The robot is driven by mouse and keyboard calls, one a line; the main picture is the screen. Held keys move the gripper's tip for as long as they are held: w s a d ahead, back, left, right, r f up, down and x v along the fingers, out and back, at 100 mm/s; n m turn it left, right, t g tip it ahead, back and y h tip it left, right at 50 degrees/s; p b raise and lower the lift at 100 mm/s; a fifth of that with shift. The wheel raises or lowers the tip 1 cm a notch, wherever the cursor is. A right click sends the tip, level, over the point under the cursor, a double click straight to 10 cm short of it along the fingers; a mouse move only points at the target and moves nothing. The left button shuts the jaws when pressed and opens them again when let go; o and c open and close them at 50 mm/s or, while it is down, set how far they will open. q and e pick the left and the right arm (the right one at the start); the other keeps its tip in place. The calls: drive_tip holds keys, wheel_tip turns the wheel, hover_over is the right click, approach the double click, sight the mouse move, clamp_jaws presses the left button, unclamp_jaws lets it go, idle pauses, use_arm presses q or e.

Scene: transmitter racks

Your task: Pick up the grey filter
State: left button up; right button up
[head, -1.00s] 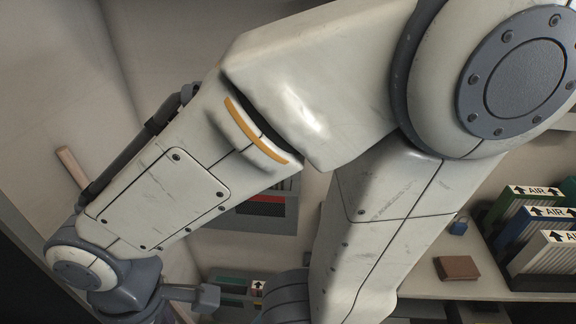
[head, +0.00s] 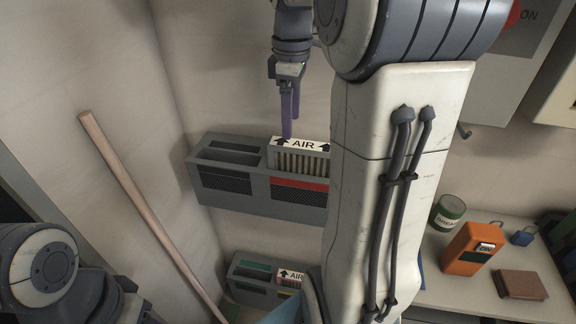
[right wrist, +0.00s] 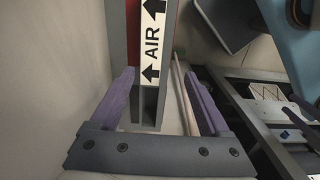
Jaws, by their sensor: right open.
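A grey-framed filter (head: 300,163) with pale pleats and an AIR label sits in the grey wall housing (head: 208,185), behind a red strip. Its label shows in the right wrist view (right wrist: 152,45). My right gripper (head: 290,110) points down over the filter. Its purple fingers are open and empty, one on each side of the filter in the right wrist view; contact cannot be told. My right arm hides the housing's right end. Part of my left arm shows at the lower left; its jaws are not clear.
A lower housing (head: 250,287) holds another AIR-labelled filter. A wooden pole (head: 150,210) leans at left. On the right shelf are a green can (head: 448,213), an orange meter (head: 472,249), a brown box (head: 521,285) and a blue padlock (head: 522,236).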

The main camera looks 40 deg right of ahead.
sight(304, 145)
drive_tip(key=d, duration=0.2)
drive_tip(key=shift+s+d+f, duration=0.25)
drive_tip(key=shift+s+d, duration=0.05)
drive_tip(key=shift+s, duration=0.05)
wheel_tip(304, 145, down, 4)
drive_tip(key=shift+r+b, duration=0.2)
drive_tip(key=shift+b, duration=0.2)
drive_tip(key=shift+s+f, duration=0.15)
drive_tip(key=shift+f, duration=2.85)
drive_tip(key=shift+d, duration=0.1)
clamp_jaws()
